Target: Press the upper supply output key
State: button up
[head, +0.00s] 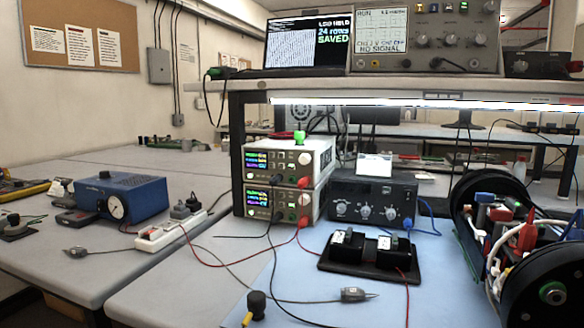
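Two white bench power supplies are stacked on the bench, left of the picture's middle. The upper supply (321,160) has a lit screen (257,162) with coloured readouts, a round knob and small controls on its front. Its output key is too small for me to tell apart from the other controls. A green object stands on its top. The lower supply (312,205) sits directly beneath, with a similar lit screen; black and red leads run from the front of the stack. My gripper is not in view, and nothing covers the upper supply's front.
A dark box with knobs (372,203) stands right of the stack. A black tray (335,270) with two black blocks lies in front. Loose leads cross the blue mat (290,275). A black-ended assembly with wiring (530,285) fills the right. A power strip (170,232) lies left.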

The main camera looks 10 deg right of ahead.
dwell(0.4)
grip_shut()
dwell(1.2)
